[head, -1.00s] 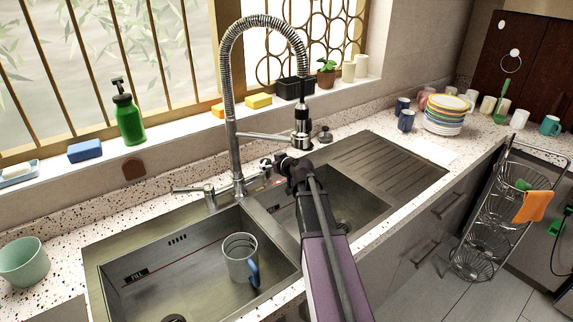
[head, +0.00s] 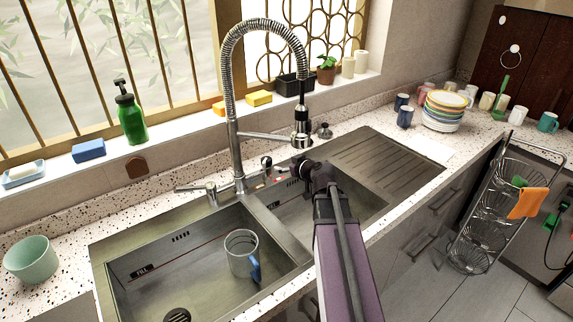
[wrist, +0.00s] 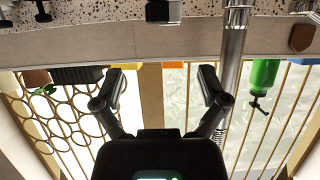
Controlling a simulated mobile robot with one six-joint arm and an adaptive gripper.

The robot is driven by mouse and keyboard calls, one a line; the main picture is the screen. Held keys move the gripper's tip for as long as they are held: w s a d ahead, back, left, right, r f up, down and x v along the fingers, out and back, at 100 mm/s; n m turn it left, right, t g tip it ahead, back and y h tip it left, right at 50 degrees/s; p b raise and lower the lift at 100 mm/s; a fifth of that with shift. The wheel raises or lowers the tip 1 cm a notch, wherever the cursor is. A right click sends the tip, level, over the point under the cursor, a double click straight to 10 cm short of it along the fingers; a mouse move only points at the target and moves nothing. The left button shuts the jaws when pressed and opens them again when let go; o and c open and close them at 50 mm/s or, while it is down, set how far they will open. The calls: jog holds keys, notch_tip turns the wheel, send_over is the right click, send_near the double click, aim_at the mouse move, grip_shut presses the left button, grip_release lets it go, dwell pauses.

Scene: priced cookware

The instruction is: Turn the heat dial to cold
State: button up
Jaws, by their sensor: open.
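A small round knob (head: 267,162), which looks like the heat dial, stands just right of the faucet base. Small red and blue marks (head: 280,176) show beside it, but its setting is too small to read. My gripper (head: 302,167) is to the right of the knob, over the back of the right sink basin, apart from it. In the wrist view, my gripper (wrist: 162,86) has its two fingers spread wide with nothing between them. A dark block (wrist: 160,10) shows beyond the fingers at the top edge; I cannot tell whether it is the dial.
The tall spring faucet (head: 234,150) rises left of my gripper, its spray head (head: 301,135) hanging close behind. A cup (head: 241,252) sits in the left basin (head: 185,270). The ribbed drainboard (head: 385,165) at right is clear. Sponges and a green bottle (head: 131,118) line the sill.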

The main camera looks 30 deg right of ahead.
dwell(0.4)
jog(key=m+t+b, duration=0.4)
jog(key=m+b, duration=0.7)
jog(key=m, duration=1.8)
send_near(269, 165)
jog(key=s+r, duration=0.1)
jog(key=m, duration=0.3)
jog(key=f+m+h+b, duration=0.1)
jog(key=m, duration=0.1)
jog(key=m+b, duration=0.1)
jog(key=m, duration=0.2)
jog(key=shift+s+a+f+m+t+h, duration=0.2)
jog(key=shift+s+a+m+t+h, duration=0.1)
jog(key=shift+s+a, duration=0.1)
jog(key=shift+w, duration=0.1)
jog(key=w, duration=1.3)
jog(key=shift+w+a, duration=0.3)
jog(key=shift+a, duration=0.1)
